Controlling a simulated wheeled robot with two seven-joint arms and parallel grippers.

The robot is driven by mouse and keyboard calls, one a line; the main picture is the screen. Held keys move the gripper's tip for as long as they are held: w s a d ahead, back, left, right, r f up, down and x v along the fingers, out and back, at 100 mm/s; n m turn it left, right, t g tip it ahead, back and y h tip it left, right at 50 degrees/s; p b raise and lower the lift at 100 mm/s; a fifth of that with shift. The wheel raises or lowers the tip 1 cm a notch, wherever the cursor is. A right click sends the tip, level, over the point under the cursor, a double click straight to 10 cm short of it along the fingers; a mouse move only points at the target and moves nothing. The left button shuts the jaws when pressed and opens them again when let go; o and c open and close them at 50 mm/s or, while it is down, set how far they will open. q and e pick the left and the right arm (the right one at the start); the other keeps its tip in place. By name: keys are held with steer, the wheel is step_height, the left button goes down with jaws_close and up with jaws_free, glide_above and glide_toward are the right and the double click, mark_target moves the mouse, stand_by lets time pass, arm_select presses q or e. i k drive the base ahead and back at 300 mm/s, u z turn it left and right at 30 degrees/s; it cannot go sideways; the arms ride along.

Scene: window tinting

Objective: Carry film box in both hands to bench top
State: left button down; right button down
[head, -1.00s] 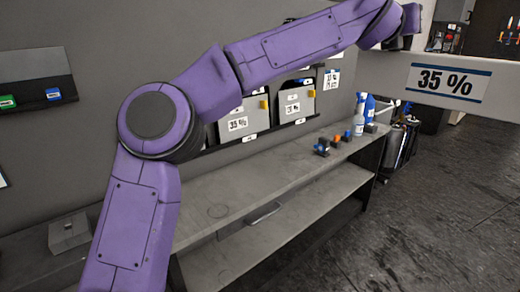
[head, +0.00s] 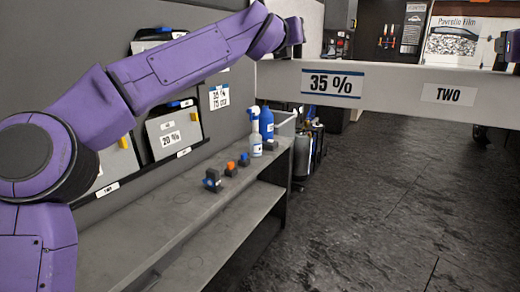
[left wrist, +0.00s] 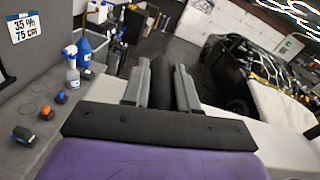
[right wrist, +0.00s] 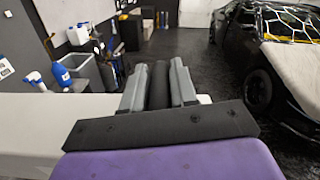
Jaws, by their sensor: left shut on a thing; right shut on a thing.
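The film box is a long pale box (head: 395,92) with "35 %" and "TWO" labels, held roughly level across the right of the head view. My left gripper (head: 292,42) is at its left end, and my right gripper (head: 512,48) is at the right picture edge. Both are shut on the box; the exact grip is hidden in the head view. In the left wrist view the fingers (left wrist: 163,82) stand close around a dark bar; the right wrist view shows the same (right wrist: 158,85). The grey bench top (head: 165,222) runs along the wall, left of and below the box.
Spray bottle (head: 255,135), blue bottle (head: 266,124) and several small dark blocks (head: 212,181) stand toward the bench's far end. A wall rack holds panels (head: 172,132). Dark floor (head: 400,200) is open on the right. A black car (right wrist: 240,45) stands to the right.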

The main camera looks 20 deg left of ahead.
mark_target(105, 258)
steer(key=i, duration=1.05)
steer(key=u, duration=2.85)
